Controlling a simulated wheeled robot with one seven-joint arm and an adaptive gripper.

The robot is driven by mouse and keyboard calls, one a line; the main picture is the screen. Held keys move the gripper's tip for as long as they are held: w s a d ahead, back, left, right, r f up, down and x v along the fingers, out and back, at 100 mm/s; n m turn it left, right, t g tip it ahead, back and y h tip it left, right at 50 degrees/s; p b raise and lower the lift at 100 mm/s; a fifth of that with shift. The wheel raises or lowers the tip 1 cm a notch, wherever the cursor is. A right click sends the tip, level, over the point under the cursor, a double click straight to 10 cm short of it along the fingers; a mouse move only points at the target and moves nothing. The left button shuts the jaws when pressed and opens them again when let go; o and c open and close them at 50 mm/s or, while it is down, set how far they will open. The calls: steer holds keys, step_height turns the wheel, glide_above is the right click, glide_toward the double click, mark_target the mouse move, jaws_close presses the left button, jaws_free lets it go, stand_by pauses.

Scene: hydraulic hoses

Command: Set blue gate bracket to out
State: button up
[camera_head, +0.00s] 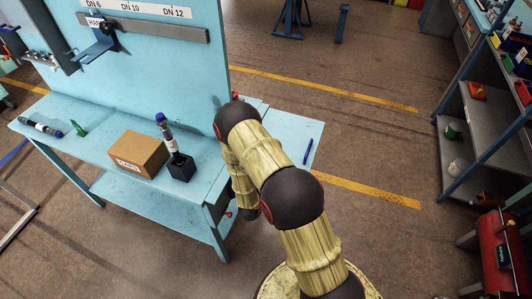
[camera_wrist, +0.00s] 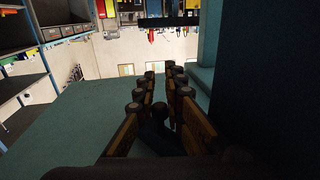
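A blue bracket (camera_head: 97,48) with a dark round knob is on the upper left of the light blue bench panel, below a partly readable label. It looks like the gate bracket; I cannot tell its setting. It cannot be made out in the wrist view. My gripper (camera_wrist: 160,78) shows in the wrist view, its two rows of finger joints apart. A dark rounded shape lies low between the fingers; I cannot tell whether it is part of the gripper. In the head view my gripper is hidden by my arm, at the bench's right end, far from the bracket.
The bench (camera_head: 110,188) carries a cardboard box (camera_head: 138,154), a hose end in a black holder (camera_head: 181,167), another hose piece (camera_head: 40,127) and a green item (camera_head: 78,129). A blue pen-like item (camera_head: 308,151) lies right. Shelves (camera_head: 480,125) stand far right; floor between is open.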

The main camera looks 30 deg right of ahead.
jaws_close()
stand_by(0.3)
